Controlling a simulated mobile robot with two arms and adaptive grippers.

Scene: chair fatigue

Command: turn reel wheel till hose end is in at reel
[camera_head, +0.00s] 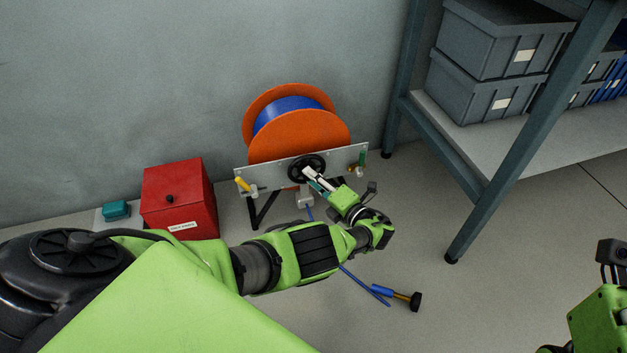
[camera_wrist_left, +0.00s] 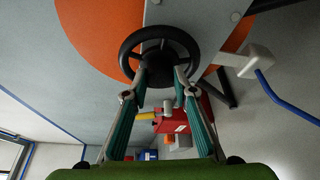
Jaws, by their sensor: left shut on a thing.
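The orange hose reel (camera_head: 300,135) with blue hose (camera_head: 288,108) wound on it stands against the wall. Its black wheel (camera_head: 294,166) is on the front of the grey plate, and also shows in the left wrist view (camera_wrist_left: 127,50). My left gripper (camera_head: 310,174) is at the wheel, its fingers (camera_wrist_left: 161,78) shut on it near the hub and lower rim. Loose blue hose runs from a white outlet (camera_wrist_left: 247,62) under the reel to the floor. The hose end (camera_head: 401,297), with a black nozzle, lies on the floor.
A red box (camera_head: 180,199) stands left of the reel, with a small teal item (camera_head: 116,210) beside it. A shelf rack (camera_head: 534,140) with grey bins (camera_head: 488,85) stands at the right. The floor around the hose end is clear. My left arm covers part of the loose hose.

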